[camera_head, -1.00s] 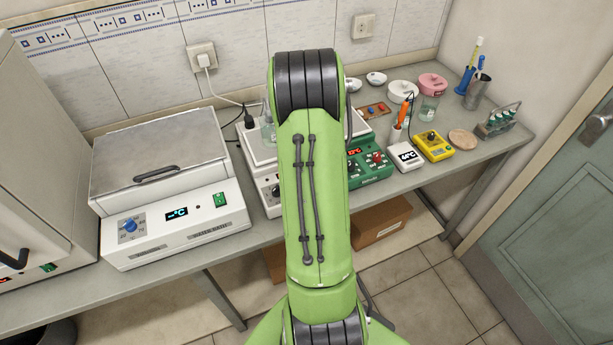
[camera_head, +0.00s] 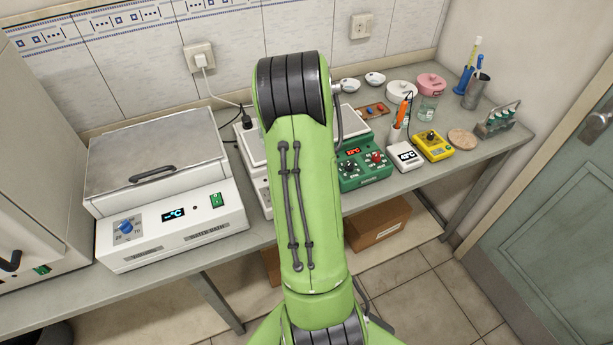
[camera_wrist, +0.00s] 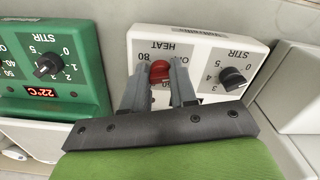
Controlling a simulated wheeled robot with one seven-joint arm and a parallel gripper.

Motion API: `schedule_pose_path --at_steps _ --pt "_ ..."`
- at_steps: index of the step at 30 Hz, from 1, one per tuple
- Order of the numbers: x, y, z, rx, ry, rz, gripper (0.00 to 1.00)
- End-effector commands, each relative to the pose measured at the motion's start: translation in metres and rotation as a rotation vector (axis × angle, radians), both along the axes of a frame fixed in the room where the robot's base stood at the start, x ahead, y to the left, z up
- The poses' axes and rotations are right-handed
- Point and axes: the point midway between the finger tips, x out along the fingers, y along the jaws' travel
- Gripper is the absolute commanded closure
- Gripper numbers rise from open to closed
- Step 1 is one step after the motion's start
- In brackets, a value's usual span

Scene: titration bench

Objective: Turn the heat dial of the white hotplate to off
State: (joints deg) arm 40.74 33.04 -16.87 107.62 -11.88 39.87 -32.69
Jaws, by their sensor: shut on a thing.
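The white hotplate (camera_wrist: 201,45) shows upside down in the wrist view, with its red heat dial (camera_wrist: 160,70) under the word HEAT and a black stir dial (camera_wrist: 232,79) to the right. My gripper (camera_wrist: 160,80) is shut on the red heat dial, one finger on each side. The fingers cover part of the dial and most of its scale; the dial's exact setting is hidden. In the head view the white hotplate (camera_head: 248,146) is mostly hidden behind my arm, and my gripper is out of sight.
A green hotplate (camera_head: 364,165) stands right of the white one, with its own dials and a lit display. A water bath (camera_head: 160,215) stands to the left. A white meter (camera_head: 405,156) and a yellow device (camera_head: 433,146) stand further right.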

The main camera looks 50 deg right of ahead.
Motion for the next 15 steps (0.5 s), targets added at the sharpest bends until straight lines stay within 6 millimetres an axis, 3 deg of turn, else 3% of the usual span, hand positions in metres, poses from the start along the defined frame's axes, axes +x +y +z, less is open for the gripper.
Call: schedule_pose_path --at_steps 15 --pt "0.0006 -0.002 0.0007 -0.004 -0.002 0.294 1.0"
